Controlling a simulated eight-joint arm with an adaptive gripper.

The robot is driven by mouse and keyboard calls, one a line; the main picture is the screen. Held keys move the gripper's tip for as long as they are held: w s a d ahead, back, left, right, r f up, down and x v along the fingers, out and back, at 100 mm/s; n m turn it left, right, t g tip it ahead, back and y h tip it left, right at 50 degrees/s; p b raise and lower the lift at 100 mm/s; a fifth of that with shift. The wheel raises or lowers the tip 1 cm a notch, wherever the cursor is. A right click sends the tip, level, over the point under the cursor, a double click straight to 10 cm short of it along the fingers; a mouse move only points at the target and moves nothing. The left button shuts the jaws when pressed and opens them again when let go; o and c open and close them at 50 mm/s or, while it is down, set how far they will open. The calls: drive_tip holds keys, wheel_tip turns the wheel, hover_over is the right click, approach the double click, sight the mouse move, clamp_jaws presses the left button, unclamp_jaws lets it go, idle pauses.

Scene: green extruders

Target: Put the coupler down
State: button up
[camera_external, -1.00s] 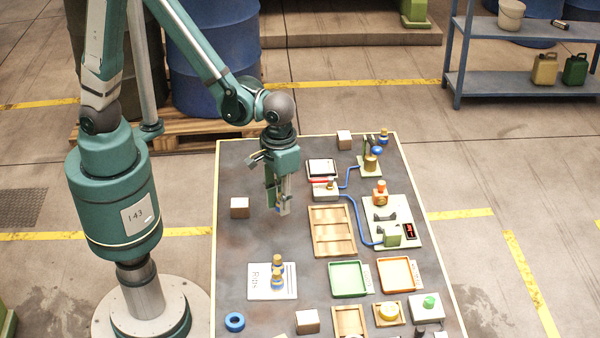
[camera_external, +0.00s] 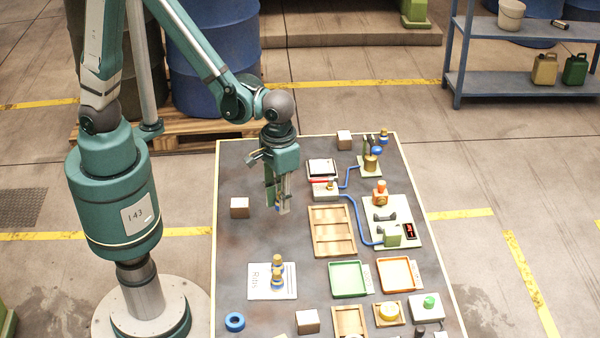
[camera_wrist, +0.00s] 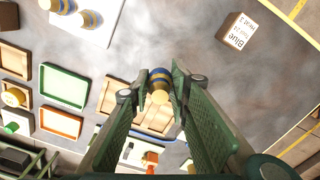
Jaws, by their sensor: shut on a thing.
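The coupler (camera_wrist: 159,84) is a small, round blue piece with gold bands. In the wrist view it sits between the two green fingers of my gripper (camera_wrist: 160,92), which is shut on it. In the external view my gripper (camera_external: 281,208) points down over the dark table, left of the wooden compartment tray. The coupler's blue and gold barely show at the fingertips there. It looks held above the table, though the exact gap is hard to tell. Similar blue-and-gold pieces (camera_external: 277,273) stand on a white printed card (camera_external: 258,283) nearer the camera.
The wooden compartment tray (camera_external: 332,230) lies right of my gripper. A green tray (camera_external: 349,293) and an orange tray (camera_external: 381,278) are nearer. A labelled brown block (camera_external: 240,207) is to the left, and a blue ring (camera_external: 235,322) lies at the near left. Bare table lies under my gripper.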

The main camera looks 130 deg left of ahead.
drive_tip(key=w+d+m, duration=0.1)
drive_tip(key=w+d, duration=0.2)
drive_tip(key=d, duration=0.5)
drive_tip(key=w+d+r+p, duration=0.1)
drive_tip(key=w+d, duration=0.3)
drive_tip(key=d, duration=0.5)
drive_tip(key=shift+w+r+m, duration=0.15)
drive_tip(key=shift+m, duration=0.25)
drive_tip(key=shift+d, duration=0.1)
hover_over(259, 279)
drive_tip(key=shift+f+b, duration=0.4)
drive_tip(key=shift+f, duration=2.55)
drive_tip(key=shift+f+b, duration=0.3)
drive_tip(key=shift+f, duration=1.8)
drive_tip(key=shift+f, duration=0.15)
drive_tip(key=o, duration=1)
drive_tip(key=shift+c, duration=0.2)
drive_tip(key=shift+r, duration=0.2)
